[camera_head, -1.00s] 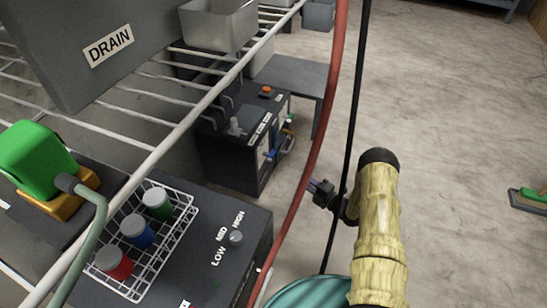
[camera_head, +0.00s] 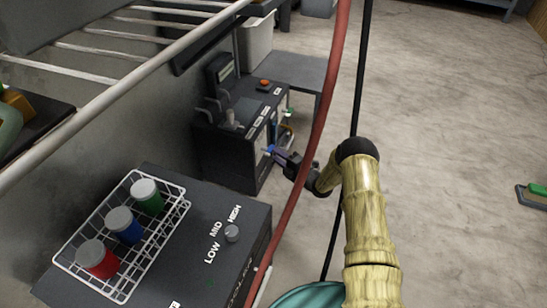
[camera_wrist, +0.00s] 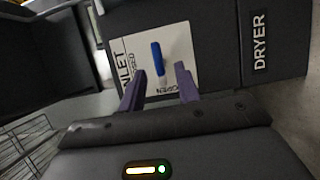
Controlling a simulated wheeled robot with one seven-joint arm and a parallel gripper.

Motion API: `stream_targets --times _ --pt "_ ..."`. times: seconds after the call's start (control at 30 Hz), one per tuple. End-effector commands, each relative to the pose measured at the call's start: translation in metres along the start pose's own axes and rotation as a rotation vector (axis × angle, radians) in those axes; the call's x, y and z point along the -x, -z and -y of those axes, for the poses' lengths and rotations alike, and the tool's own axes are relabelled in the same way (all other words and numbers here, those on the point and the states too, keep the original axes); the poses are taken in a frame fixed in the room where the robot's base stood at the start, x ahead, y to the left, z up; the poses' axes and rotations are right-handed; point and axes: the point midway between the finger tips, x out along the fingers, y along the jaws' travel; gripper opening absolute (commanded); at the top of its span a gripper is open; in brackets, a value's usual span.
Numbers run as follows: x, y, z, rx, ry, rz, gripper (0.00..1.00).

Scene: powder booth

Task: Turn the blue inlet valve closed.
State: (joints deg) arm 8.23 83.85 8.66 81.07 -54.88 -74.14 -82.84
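The blue inlet valve (camera_wrist: 157,58) is a blue lever handle on a white plate (camera_wrist: 178,32) marked INLET, with OPEN and a partly hidden second word. In the wrist view the handle stands just beyond my gripper (camera_wrist: 158,82), between its two purple fingers, which are apart. No contact with the handle shows. In the head view the valve (camera_head: 270,149) is a small blue spot on the front of a dark box (camera_head: 228,158). My gripper (camera_head: 282,156) is close in front of it, reaching in from the right.
A DRYER label (camera_wrist: 260,40) is on the neighbouring panel. A red hose (camera_head: 318,130) and a black cable (camera_head: 357,90) hang near my arm. A black unit with a LOW-MID-HIGH knob (camera_head: 232,233) and a wire basket (camera_head: 72,264) of jars is at lower left. Floor at right is mostly clear.

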Motion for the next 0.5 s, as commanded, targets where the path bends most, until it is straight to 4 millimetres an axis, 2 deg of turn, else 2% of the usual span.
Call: stream_targets --times 0.03,0.2,0.5 --pt "-0.01 0.001 0.004 0.001 -0.003 -0.002 0.33" --pt "-0.027 -0.002 0.002 0.001 -0.002 0.002 0.33" --pt "-0.031 -0.003 0.0 -0.001 0.0 0.005 0.33"
